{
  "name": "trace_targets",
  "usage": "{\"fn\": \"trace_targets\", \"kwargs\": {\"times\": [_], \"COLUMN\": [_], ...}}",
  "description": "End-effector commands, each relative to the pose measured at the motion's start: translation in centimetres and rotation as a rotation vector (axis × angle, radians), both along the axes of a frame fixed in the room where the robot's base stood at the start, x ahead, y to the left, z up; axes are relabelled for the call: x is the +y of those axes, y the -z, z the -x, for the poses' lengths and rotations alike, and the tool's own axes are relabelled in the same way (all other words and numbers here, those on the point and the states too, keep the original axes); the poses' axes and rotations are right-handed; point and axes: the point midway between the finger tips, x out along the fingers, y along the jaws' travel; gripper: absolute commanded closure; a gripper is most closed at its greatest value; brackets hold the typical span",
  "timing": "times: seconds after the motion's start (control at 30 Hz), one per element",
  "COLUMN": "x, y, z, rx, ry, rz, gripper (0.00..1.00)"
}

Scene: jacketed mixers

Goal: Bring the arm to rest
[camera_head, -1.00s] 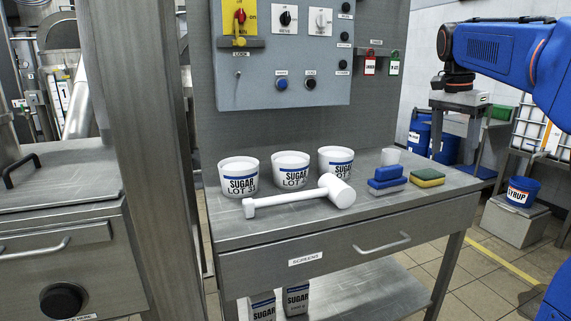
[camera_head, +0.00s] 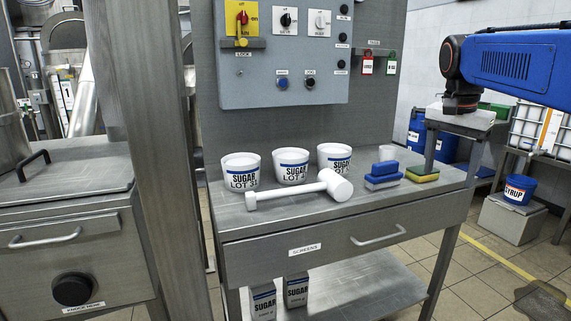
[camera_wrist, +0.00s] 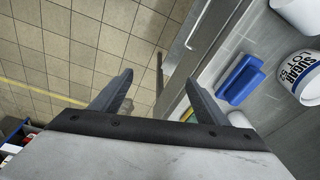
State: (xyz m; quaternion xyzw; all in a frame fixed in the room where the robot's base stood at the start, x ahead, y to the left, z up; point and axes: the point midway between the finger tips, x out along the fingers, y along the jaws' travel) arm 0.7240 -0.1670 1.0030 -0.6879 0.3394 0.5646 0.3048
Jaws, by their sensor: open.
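My arm, blue with a black wrist joint, enters the head view from the right. My gripper (camera_head: 450,173) hangs below it at the right end of the steel bench (camera_head: 345,212), its grey fingers pointing down. In the wrist view my gripper (camera_wrist: 159,78) is open, with two grey fingers apart and nothing between them. One finger shows close to the yellow-green sponge (camera_head: 422,174) in the head view; I cannot tell whether they touch. That sponge is mostly hidden behind a finger in the wrist view.
A control panel (camera_head: 285,60) rises behind. A syrup bucket (camera_head: 519,190) stands right. Floor lies open at the front right.

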Motion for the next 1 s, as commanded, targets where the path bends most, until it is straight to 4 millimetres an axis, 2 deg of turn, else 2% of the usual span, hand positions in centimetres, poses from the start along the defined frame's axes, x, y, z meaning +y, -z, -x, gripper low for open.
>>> {"fn": "trace_targets", "kwargs": {"times": [0.37,0.7,0.9,1.0], "x": [4.8,8.1,9.3,9.6], "y": [7.3,16.4,21.5,23.1], "z": [9.4,17.9,21.7,22.8], "rx": [-0.071,-0.145,-0.182,-0.192], "ry": [-0.372,-0.706,-0.863,-0.909], "rz": [0.032,0.088,0.123,0.137], "gripper": [0.32,0.32,0.32,0.32]}}
